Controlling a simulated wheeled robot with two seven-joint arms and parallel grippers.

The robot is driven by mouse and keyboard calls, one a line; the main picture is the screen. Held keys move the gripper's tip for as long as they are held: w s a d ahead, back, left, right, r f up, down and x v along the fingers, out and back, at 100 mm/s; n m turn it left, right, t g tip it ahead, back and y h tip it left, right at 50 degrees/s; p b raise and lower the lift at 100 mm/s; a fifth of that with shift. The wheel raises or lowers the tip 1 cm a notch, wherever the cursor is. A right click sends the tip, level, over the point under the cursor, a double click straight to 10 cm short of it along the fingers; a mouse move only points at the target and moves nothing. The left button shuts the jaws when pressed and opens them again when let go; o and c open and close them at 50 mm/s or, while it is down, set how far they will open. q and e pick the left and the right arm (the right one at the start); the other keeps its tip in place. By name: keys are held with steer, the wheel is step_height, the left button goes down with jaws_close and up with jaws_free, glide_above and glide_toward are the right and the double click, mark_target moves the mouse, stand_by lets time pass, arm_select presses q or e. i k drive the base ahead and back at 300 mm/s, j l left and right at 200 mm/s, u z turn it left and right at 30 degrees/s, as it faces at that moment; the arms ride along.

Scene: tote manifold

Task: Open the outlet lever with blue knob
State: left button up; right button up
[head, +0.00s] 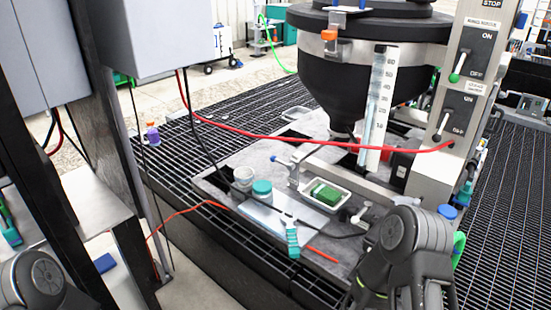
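A small blue knob (274,158) sits at the end of a short thin lever. The lever joins a grey metal outlet fitting (294,174) below and in front of the black tank (365,80). The lever points to the left and looks roughly level. Part of my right arm shows at the lower right and part of my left arm at the lower left corner. I make out neither gripper, and no part of my arms touches the lever.
A white tray (311,189) with a green block (327,193) stands right of the fitting. Teal-lidded jar (262,187) and clear cup (243,174) stand left. A red hose (290,137) crosses behind. A switch column (455,100) rises at right; a grey cabinet (150,35) hangs at left.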

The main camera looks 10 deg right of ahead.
mark_target(291, 166)
steer(key=z, duration=1.2)
steer(key=i+j+z, duration=0.15)
steer(key=z, duration=0.2)
steer(key=i+j, duration=0.2)
steer(key=j, duration=0.15)
steer(key=i+j, duration=0.2)
steer(key=j, duration=0.15)
